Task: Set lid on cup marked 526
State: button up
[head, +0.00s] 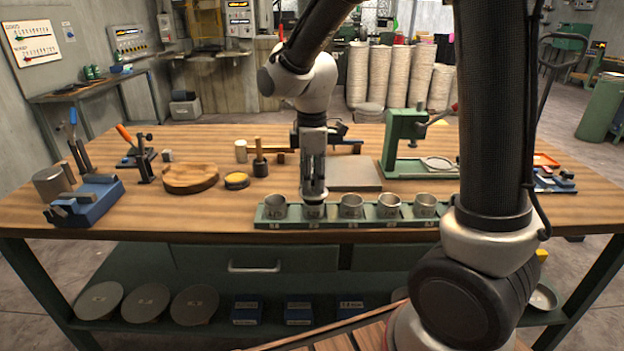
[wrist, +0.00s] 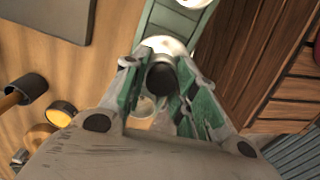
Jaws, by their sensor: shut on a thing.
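My gripper (head: 314,192) points straight down at the second place from the left in a green rack (head: 333,223). In the wrist view its fingers are shut on a dark round knob (wrist: 161,78), which appears to be the lid's. A pale metal rim or disc (wrist: 165,45) shows beside the knob; whether it is lid or cup is unclear. Metal cups stand in the rack: one at the left (head: 274,208), one under my gripper (head: 313,212), and others at the right (head: 351,207), (head: 389,206), (head: 425,205). Their markings are too small to read surely.
A grey plate (head: 354,175) lies behind the rack, and a green press (head: 405,145) stands at the right. A wooden round block (head: 190,178), a yellow-topped tin (head: 237,181) and a dark mallet (head: 260,165) are at left. The bench front (head: 160,222) is clear.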

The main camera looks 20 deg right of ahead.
jog(key=shift+f, duration=0.95)
dwell(0.7)
jog(key=o, duration=1.1)
jog(key=shift+c, duration=0.2)
jog(key=o, duration=0.4)
jog(key=shift+r, duration=0.1)
jog(key=shift+r, duration=3.95)
